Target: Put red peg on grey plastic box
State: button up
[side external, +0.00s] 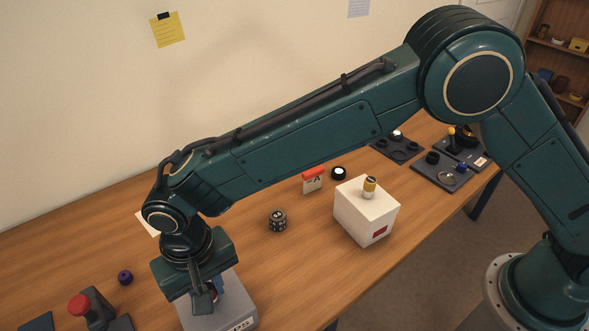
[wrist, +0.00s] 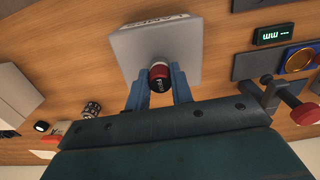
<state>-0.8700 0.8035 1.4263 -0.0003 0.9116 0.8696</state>
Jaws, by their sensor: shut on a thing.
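My gripper (wrist: 159,84) is shut on a short red peg (wrist: 159,70) with a dark end, held between its blue fingers. The grey plastic box (wrist: 143,43) lies directly beyond the peg in the wrist view, with lettering on one side. In the side view my gripper (side external: 210,294) points down over the top of the grey box (side external: 238,314), which is cut by the bottom edge. The peg is mostly hidden by the fingers there. I cannot tell whether it touches the box top.
A red-knobbed dark fixture (side external: 80,306) and a small purple ring (side external: 125,277) stand left of the box. A white box (side external: 355,217) bearing a yellow-and-white peg (side external: 370,187) is to the right. A dark patterned cylinder (side external: 278,220) stands between. Dark trays (side external: 443,172) are far right.

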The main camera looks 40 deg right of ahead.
aim_at(207, 288)
jog(key=o, duration=0.9)
jog(key=shift+f, duration=0.1)
jog(key=shift+o, duration=0.2)
notch_tip(207, 288, up, 12)
jog(key=shift+r, duration=0.2)
dwell(0.5)
